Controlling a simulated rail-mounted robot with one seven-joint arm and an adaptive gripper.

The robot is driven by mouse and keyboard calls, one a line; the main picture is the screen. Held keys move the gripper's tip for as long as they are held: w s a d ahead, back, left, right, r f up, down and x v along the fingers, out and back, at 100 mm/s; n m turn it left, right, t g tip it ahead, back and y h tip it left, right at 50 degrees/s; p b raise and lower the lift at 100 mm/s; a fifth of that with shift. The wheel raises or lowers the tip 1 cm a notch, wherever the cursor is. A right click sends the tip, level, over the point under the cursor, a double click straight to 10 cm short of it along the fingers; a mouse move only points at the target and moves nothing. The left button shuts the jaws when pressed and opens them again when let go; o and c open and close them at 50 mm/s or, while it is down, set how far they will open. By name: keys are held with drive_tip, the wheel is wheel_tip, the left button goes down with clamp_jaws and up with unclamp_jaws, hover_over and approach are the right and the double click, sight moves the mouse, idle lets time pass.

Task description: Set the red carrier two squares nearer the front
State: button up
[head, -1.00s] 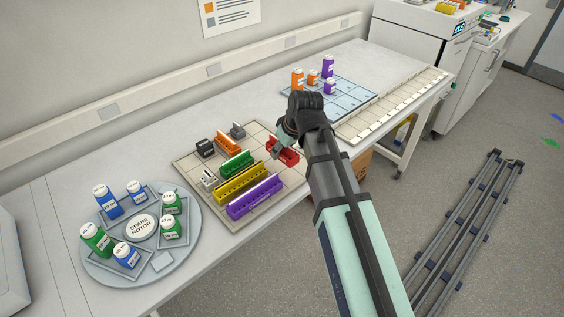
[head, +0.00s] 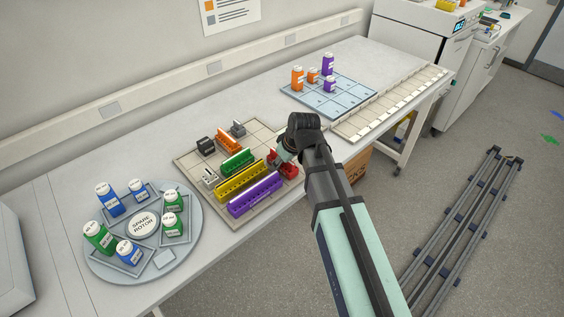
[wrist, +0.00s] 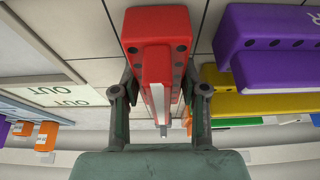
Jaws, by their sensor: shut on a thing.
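The red carrier (head: 289,171) is at the right side of the tan squared board (head: 262,133), near its front right edge. In the wrist view the red carrier (wrist: 158,50) sits between the two fingers of my gripper (wrist: 160,95), which is shut on it. In the head view my gripper (head: 283,157) is partly hidden by my own arm. The purple carrier (head: 256,194) lies just left of and in front of the red one, with a narrow gap to it in the wrist view. Whether the red carrier touches the board cannot be told.
A round bottle tray (head: 164,260) is at the left. A blue grid mat (head: 345,101) with bottles lies behind right. The bench's front edge is close.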

drive_tip(key=shift+f, duration=0.15)
drive_tip(key=o, duration=1.2)
drive_tip(key=b+v, duration=0.2)
drive_tip(key=v, duration=1)
